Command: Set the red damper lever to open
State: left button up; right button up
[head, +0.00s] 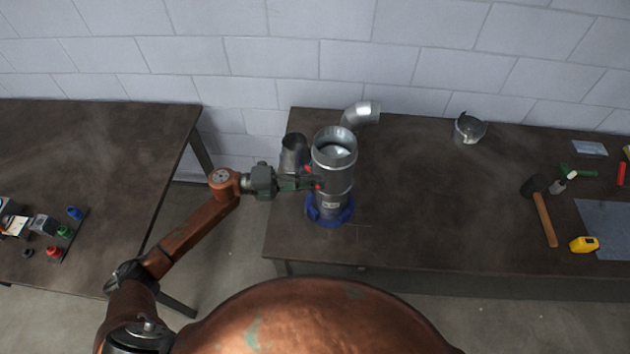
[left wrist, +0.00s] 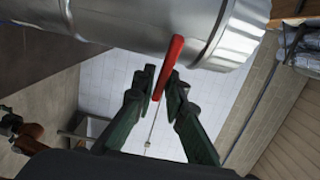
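The red damper lever (left wrist: 169,66) sits on the side of the silver duct (left wrist: 150,22) in the left wrist view. In the head view the duct (head: 334,170) stands upright in a blue base (head: 330,212) on the right table, and a bit of the lever's red (head: 318,186) shows on its left side. My left gripper (left wrist: 160,78) has its green fingers on both sides of the lever's free end, close to it. I cannot tell whether they press on it. In the head view the left gripper (head: 308,184) is at the duct's left side. My right gripper is not in view.
A grey duct piece (head: 293,152) and a silver elbow (head: 361,115) stand close to the duct. A round metal piece (head: 469,129), a mallet (head: 543,215) and a yellow tape measure (head: 583,244) lie farther right. The table between is clear.

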pick_arm(q)
grip_shut()
dwell(0.3)
